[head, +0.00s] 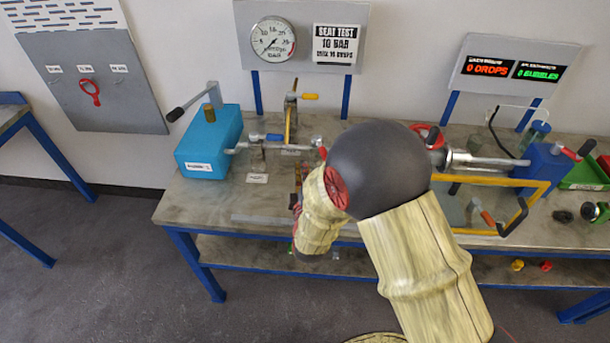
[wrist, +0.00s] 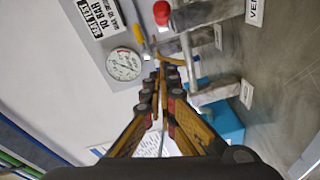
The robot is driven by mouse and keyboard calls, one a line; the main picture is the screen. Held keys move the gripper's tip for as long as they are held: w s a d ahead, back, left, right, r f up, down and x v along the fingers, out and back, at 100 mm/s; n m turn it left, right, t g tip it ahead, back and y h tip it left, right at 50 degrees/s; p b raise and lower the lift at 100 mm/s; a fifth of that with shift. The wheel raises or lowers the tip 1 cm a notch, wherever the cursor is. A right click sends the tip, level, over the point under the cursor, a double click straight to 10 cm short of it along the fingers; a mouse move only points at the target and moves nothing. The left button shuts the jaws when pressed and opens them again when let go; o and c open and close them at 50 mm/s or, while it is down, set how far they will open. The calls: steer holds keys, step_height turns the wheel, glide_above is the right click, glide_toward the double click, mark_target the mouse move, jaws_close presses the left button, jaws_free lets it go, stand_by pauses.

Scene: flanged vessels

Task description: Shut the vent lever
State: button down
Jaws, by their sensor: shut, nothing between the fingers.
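A lever with a red tip (head: 322,153) shows at the pipework just left of my arm in the head view. In the wrist view its red tip (wrist: 161,13) is at the top, near a white label (wrist: 256,10) that is cut off after "VE". This looks like the vent lever; how far it is turned is hard to tell. My gripper (wrist: 168,70) is shut and empty. In the wrist view its fingertips are below the red tip, apart from it in the picture. My arm mostly hides the gripper in the head view.
A yellow-handled lever (head: 309,96) and a blue-handled lever (head: 273,137) sit on the pipework. A blue pump box (head: 211,150) stands left. The pressure gauge (head: 273,39) is on the panel behind. A yellow frame (head: 541,196) is at right. The bench's front left (head: 200,205) is clear.

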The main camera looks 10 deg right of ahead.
steer(key=w+d+f+b, duration=0.1)
steer(key=w+d, duration=0.3)
steer(key=w, duration=0.1)
steer(key=shift+d+f, duration=0.2)
steer(key=shift+d, duration=0.1)
steer(key=shift+w+d, duration=0.15)
